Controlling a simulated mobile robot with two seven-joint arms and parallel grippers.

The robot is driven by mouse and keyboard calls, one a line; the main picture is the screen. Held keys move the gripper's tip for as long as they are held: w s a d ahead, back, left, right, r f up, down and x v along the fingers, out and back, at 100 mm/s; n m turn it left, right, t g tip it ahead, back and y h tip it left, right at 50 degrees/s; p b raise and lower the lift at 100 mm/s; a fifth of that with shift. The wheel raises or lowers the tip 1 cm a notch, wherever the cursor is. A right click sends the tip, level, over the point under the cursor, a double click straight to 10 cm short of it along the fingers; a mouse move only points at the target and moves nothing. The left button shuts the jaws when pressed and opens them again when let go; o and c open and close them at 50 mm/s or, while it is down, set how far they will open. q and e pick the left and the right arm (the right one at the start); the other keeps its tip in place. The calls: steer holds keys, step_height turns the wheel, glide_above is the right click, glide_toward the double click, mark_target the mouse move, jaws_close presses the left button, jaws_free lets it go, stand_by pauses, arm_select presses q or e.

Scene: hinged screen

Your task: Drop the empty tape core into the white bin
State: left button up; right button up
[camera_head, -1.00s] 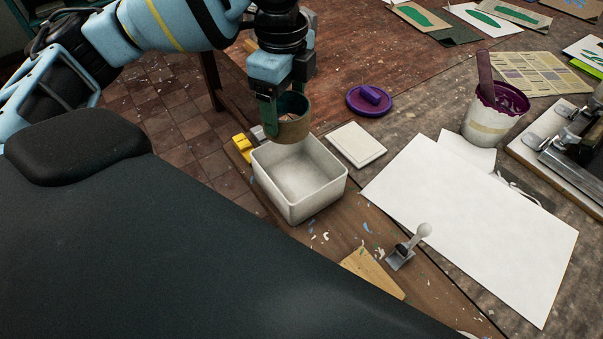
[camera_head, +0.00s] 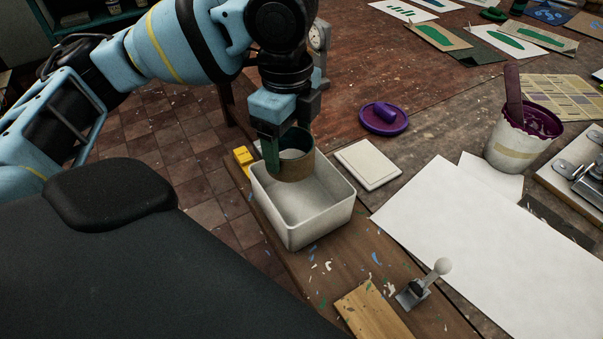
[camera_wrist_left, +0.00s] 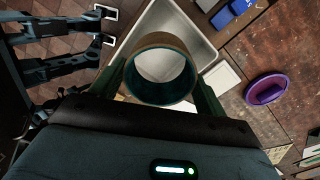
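The empty tape core (camera_head: 295,167) is a short brown ring with a wide hole. My left gripper (camera_head: 287,152) is shut on it, with one dark green finger on each side of the ring in the wrist view. The core also shows in the left wrist view (camera_wrist_left: 160,92). The white bin (camera_head: 312,226) is an open square tub on the bench. The core is over the bin's far left part and hides some of its rim; how far it is above the opening is hard to tell. The bin shows behind the core in the wrist view (camera_wrist_left: 208,50). My right gripper is not in view.
A yellow block (camera_head: 242,158) is at the bin's left and a flat white tile (camera_head: 368,164) at its right. A purple lid (camera_head: 384,118), a paint pot (camera_head: 522,143) and large white paper (camera_head: 460,225) lie further right. A small lever tool (camera_head: 425,284) stands in front.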

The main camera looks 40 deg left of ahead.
arm_select(q)
steer(key=o, duration=0.6)
steer(key=shift+c, duration=0.2)
step_height(320, 180, up, 8)
steer(key=p, duration=0.1)
steer(key=shift+f, duration=0.1)
stand_by(0.5)
